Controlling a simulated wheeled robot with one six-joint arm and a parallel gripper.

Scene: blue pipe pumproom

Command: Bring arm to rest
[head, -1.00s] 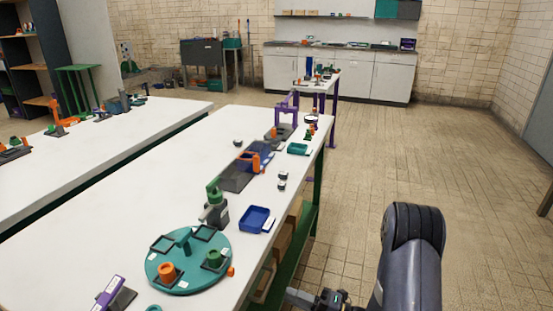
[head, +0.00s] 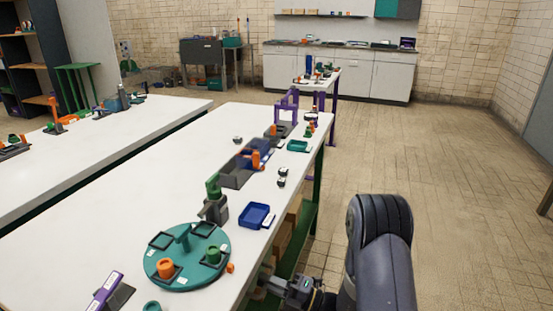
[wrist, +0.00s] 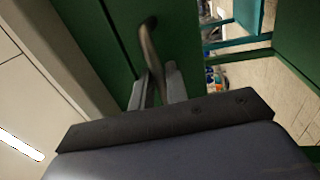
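My arm (head: 378,250) shows at the lower right of the head view, bent down beside the right edge of the near white table. My gripper (head: 268,284) reaches left to that edge, its tips partly hidden. In the wrist view my gripper (wrist: 156,84) has its two grey fingers apart. A curved, brownish handle-like bar (wrist: 149,45) on a green panel (wrist: 105,40) shows between and beyond the fingers. I cannot tell whether the fingers touch it.
The near white table (head: 120,215) holds a round teal tray (head: 187,270), a blue tray (head: 256,215), a grey-green fixture (head: 214,200) and a purple frame (head: 288,105). A green shelf (head: 297,240) runs underneath. The tiled floor (head: 450,170) on the right is open.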

